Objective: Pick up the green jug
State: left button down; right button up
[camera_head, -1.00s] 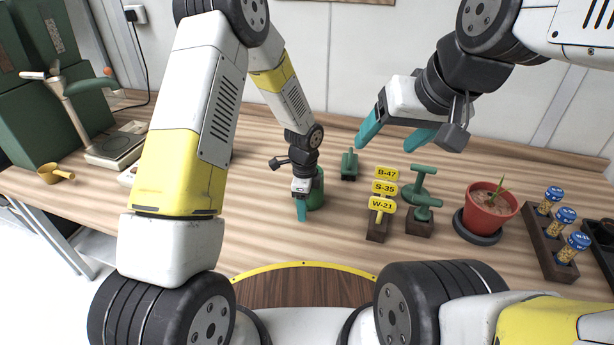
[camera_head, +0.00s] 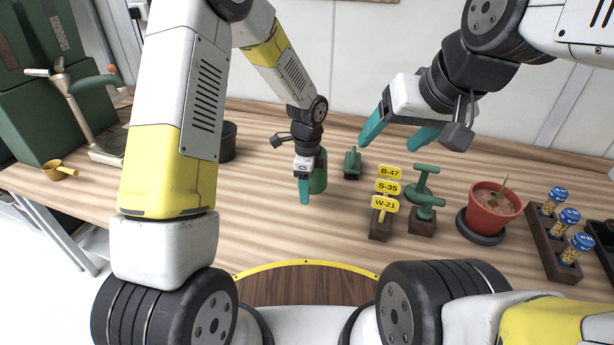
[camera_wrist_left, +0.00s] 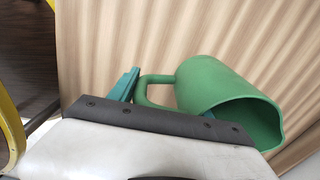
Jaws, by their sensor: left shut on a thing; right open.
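The green jug (camera_head: 320,172) is in the middle of the head view, partly hidden behind my left gripper (camera_head: 304,192). In the left wrist view the jug (camera_wrist_left: 215,85) has its open mouth toward the lower right and its handle on the left. The teal finger of my left gripper (camera_wrist_left: 124,85) is at the handle, and the gripper is shut on it. The jug seems to be just above the table, though the gap under it is hard to see. My right gripper (camera_head: 398,138) is open and empty, raised above the table to the right.
A small green item (camera_head: 352,164) stands right of the jug. Further right are yellow label signs (camera_head: 386,187), a green stand (camera_head: 424,198), a red plant pot (camera_head: 491,211) and a vial rack (camera_head: 541,240). A dark pot (camera_head: 228,142) and a yellow scoop (camera_head: 60,171) are to the left.

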pick_arm(q)
jog(key=shift+r, duration=1.8)
